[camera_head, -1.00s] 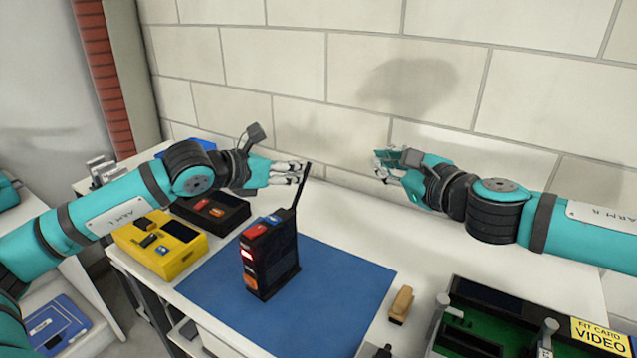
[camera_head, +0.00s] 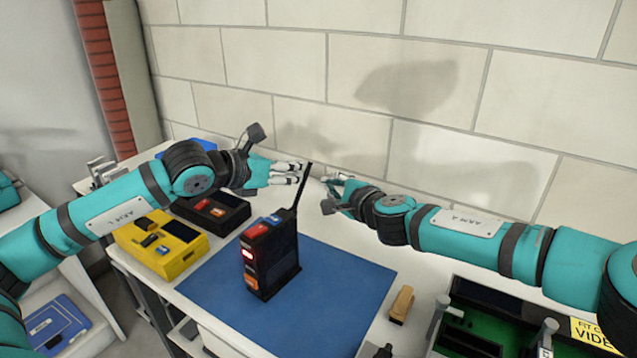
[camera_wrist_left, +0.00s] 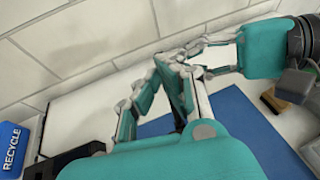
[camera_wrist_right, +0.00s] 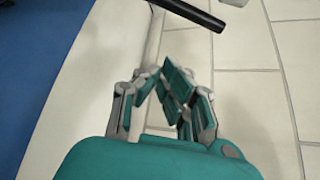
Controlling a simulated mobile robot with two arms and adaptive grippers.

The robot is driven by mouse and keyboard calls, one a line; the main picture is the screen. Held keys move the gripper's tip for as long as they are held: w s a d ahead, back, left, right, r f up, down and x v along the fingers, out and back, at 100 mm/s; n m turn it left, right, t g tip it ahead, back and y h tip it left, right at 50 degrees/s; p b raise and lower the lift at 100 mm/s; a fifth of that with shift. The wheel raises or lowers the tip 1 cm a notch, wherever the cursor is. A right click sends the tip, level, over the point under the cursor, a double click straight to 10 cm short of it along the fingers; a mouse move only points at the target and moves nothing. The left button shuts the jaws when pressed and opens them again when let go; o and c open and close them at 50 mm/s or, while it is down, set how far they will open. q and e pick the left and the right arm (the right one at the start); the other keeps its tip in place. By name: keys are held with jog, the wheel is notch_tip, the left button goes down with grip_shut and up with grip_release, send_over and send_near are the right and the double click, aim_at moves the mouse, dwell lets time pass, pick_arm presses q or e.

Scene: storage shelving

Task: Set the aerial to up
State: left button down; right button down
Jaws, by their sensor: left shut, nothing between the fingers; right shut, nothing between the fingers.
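The black radio (camera_head: 270,258) stands upright on the blue mat, with red, white and orange parts on its side. Its thin black aerial (camera_head: 302,187) rises from the back right corner, tilted a little to the right. A black rod (camera_wrist_right: 190,12), seemingly the aerial, shows at the top of the right wrist view. My left gripper (camera_head: 300,172) is shut and empty, its fingertips just left of the aerial's upper part. My right gripper (camera_head: 327,186) is shut and empty, just right of the aerial. I cannot tell whether either touches it.
A yellow case (camera_head: 160,246) and a dark tray (camera_head: 212,212) lie left of the blue mat (camera_head: 340,290). A blue bin marked RECYCLE (camera_wrist_left: 12,147) is behind them. A tan block (camera_head: 401,303) and a green-floored fixture (camera_head: 470,325) are at the right. A block wall (camera_head: 280,60) stands behind.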

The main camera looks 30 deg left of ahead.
aim_at(302, 187)
jog(key=shift+s+a+r, duration=0.45)
jog(key=shift+s+a, duration=0.15)
jog(key=shift+a, duration=0.05)
jog(key=shift+s+a+r, duration=0.4)
jog(key=shift+s+a, duration=0.2)
jog(key=shift+s+a+r+n, duration=0.25)
jog(key=shift+s+r+n, duration=0.1)
jog(key=shift+s, duration=0.25)
pick_arm(q)
jog(key=c, duration=1.4)
grip_release()
